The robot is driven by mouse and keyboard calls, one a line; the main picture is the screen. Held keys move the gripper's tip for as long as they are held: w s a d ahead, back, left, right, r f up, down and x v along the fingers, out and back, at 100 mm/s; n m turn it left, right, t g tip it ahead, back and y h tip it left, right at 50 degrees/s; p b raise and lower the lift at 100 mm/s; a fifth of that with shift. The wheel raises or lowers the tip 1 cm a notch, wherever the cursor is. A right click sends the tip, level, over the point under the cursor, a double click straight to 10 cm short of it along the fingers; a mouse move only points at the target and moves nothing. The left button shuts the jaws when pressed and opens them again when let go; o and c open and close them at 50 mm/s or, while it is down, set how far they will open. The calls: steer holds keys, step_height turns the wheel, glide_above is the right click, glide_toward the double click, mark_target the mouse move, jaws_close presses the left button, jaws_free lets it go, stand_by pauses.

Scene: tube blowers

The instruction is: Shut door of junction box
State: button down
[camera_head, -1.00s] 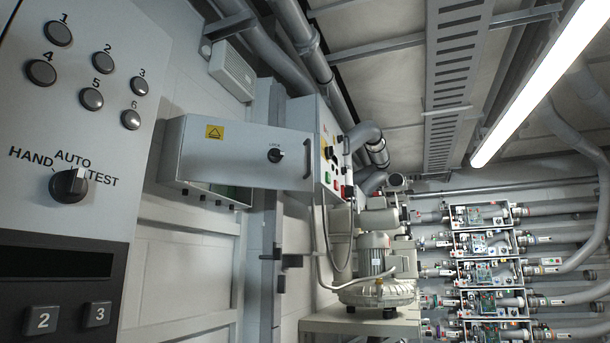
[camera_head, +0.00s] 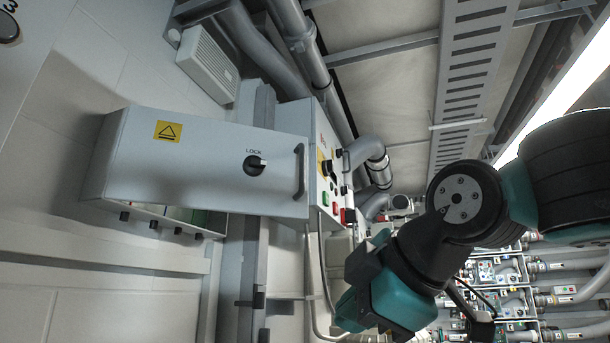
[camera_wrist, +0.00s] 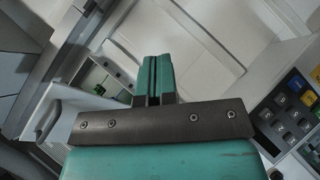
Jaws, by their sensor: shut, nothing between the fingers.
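The junction box is a pale grey wall box, and its door (camera_head: 210,160) stands open. The door carries a yellow warning label, a black LOCK knob (camera_head: 256,165) and a dark bar handle (camera_head: 300,171). Below the door in the head view, part of the box's inside (camera_head: 180,214) shows, with green parts and small dark fittings. In the wrist view the opening (camera_wrist: 106,80) shows left of my gripper, and a handle (camera_wrist: 47,120) on a pale panel shows at far left. My gripper (camera_wrist: 157,63) is shut and empty, apart from the door. Its fingertips cannot be made out in the head view.
A control panel with coloured buttons (camera_head: 330,175) sits right beside the door's handle end. Pipes (camera_head: 303,45) run above. A keypad (camera_wrist: 292,112) lies at right in the wrist view. Racks of pipes and electronics (camera_head: 500,285) stand at the back right. Bare wall lies left.

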step_height(320, 180, up, 24)
steer(key=s+a+n+t+y+p, duration=0.1)
steer(key=n+t+y+p, duration=0.2)
steer(key=n+t, duration=0.2)
steer(key=p+x, duration=0.1)
steer(key=x, duration=0.2)
steer(key=d+p+x, duration=0.1)
steer(key=p+x, duration=0.1)
steer(key=x, duration=0.2)
steer(key=w+p+x, duration=0.1)
steer(key=p+x, duration=0.1)
steer(key=x, duration=0.2)
steer(key=shift+d+r, duration=0.2)
steer(key=shift+r, duration=0.05)
steer(key=shift+w+d+f+p, duration=0.1)
steer(key=shift+w+p, duration=0.2)
steer(key=shift+w, duration=0.05)
steer(key=shift+w+d+f+p, duration=0.1)
steer(key=shift+w+p, duration=0.15)
steer(key=shift+w, duration=0.15)
steer(key=shift+a+n, duration=0.1)
steer(key=shift+n, duration=0.2)
